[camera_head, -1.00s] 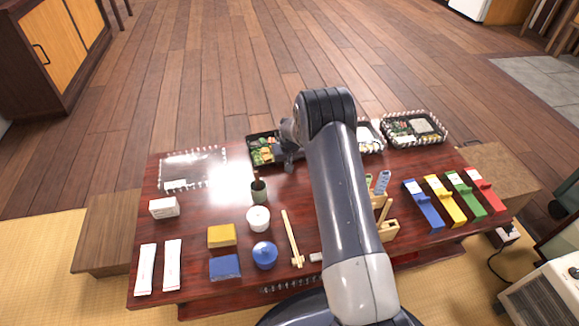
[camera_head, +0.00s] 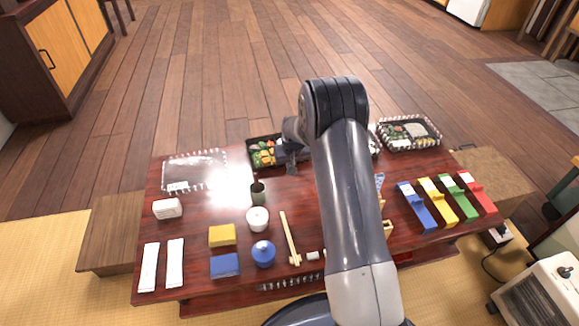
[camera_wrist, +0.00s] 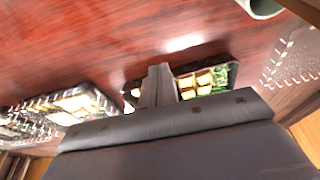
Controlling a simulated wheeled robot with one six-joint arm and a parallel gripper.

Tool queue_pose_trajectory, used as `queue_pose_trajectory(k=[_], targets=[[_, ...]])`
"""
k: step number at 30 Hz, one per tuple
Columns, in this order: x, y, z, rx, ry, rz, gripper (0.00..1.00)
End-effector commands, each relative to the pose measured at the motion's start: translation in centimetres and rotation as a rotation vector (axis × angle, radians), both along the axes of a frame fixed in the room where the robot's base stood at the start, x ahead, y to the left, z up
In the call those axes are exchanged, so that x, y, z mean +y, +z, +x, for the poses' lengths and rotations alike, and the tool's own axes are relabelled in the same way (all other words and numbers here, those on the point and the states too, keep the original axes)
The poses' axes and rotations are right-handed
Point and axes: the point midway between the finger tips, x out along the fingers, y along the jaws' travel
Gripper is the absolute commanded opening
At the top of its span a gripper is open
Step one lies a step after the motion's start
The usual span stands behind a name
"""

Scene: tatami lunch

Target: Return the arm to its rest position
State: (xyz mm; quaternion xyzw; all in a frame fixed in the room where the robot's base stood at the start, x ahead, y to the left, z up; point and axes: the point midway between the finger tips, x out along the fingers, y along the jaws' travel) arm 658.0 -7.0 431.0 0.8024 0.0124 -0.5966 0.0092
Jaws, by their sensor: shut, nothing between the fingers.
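My arm reaches forward over the dark red low table (camera_head: 205,205) in the head view. My gripper (camera_head: 291,168) hangs at the far side of the table, in front of a black bento tray (camera_head: 262,153) filled with green and yellow food. In the wrist view my gripper (camera_wrist: 160,72) is shut with nothing between its fingers. The bento tray (camera_wrist: 205,82) shows behind the fingers there, partly covered by them. I cannot tell how high the fingertips are above the table.
A second filled tray (camera_head: 409,133) stands at the far right. Blue (camera_head: 416,205), yellow, green and red items line the right side. My arm hides part of the table.

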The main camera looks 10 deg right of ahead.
Motion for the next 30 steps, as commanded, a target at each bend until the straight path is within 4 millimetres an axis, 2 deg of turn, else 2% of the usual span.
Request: queue_pose_trajectory(k=[1, 6, 19, 25, 30], targets=[[0.0, 1.3, -0.3, -0.001, 0.000, 0.000, 0.00], [0.0, 2.9, -0.8, 0.000, 0.000, 0.000, 0.00], [0.0, 3.2, -1.0, 0.001, 0.000, 0.000, 0.00], [0.0, 1.7, -0.7, 0.002, 0.000, 0.000, 0.00], [0.0, -1.4, 0.2, 0.003, 0.000, 0.000, 0.00]])
